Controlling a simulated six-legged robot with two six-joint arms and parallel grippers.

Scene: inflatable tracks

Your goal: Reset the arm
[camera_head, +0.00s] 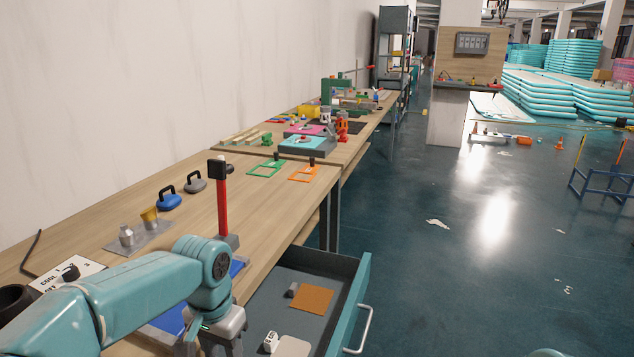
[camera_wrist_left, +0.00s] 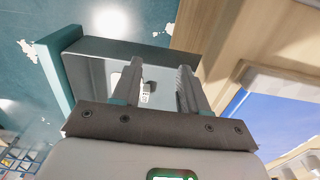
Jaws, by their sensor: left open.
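My left arm comes in from the left in the head view and bends down over the open drawer's near end. In the left wrist view, my left gripper (camera_wrist_left: 159,70) is open, with its two fingers apart and nothing held. The fingers point toward the drawer (camera_wrist_left: 115,48), and a small white object (camera_wrist_left: 146,97) shows between them, apart from both. In the head view, the teal-fronted drawer (camera_head: 358,285) holds an orange square (camera_head: 312,299), a dark grey block (camera_head: 292,290), the white object (camera_head: 270,342) and a pale pad (camera_head: 293,347). My right gripper does not show.
The wooden workbench (camera_head: 100,222) runs along the wall. It carries a red post (camera_head: 223,205), blue and grey handled weights (camera_head: 169,199), metal and yellow cups (camera_head: 126,236), and green and orange frames (camera_head: 303,173). The floor (camera_head: 450,270) right of the drawer is clear.

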